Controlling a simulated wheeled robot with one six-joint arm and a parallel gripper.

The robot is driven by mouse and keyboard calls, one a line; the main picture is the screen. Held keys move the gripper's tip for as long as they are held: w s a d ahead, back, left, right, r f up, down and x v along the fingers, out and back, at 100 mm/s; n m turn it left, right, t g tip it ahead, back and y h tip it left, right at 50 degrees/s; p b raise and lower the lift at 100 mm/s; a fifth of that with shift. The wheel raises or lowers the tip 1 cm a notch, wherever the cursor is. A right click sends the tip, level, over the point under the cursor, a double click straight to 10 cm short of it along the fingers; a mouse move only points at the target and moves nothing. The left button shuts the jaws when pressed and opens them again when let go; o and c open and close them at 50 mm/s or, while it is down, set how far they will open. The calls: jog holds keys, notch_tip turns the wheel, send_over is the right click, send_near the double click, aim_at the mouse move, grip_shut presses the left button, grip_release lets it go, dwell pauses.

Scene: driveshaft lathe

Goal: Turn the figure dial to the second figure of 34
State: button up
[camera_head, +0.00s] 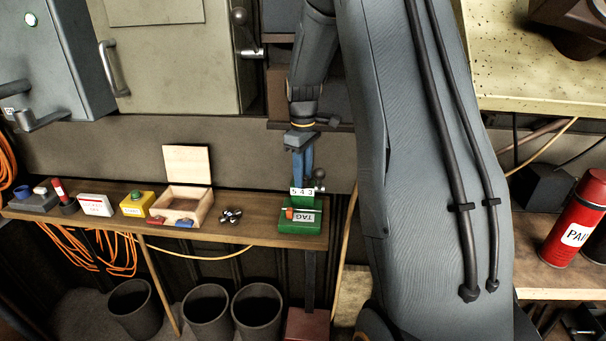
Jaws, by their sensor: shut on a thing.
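A green tag device (300,225) stands on the narrow wooden shelf, with a white label reading TAG that appears upside down. On its top is the figure dial (302,192), a white face showing the figures 5 4 3. An orange part sits at the device's left front, and a dark ball knob (320,173) rises at its right. My gripper (302,178) points down from above, its blue fingers shut at the top of the dial. The fingertips and their exact contact are small and partly hidden behind the white face.
Left of the device on the shelf (240,233) are a small metal knob piece (231,215), an open wooden box (182,205), a yellow button box (137,204) and a white labelled box (95,205). My large arm link covers the right middle. A red can (577,220) stands far right.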

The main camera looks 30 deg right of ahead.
jog(key=shift+m, duration=0.3)
jog(key=m, duration=0.4)
jog(key=shift+m+p, duration=0.3)
jog(key=shift+m, duration=2.3)
jog(key=shift+w+r, duration=0.1)
jog(key=o, duration=1)
jog(key=shift+o, duration=0.2)
jog(key=shift+r+b, duration=1.1)
jog(key=shift+r, duration=2.75)
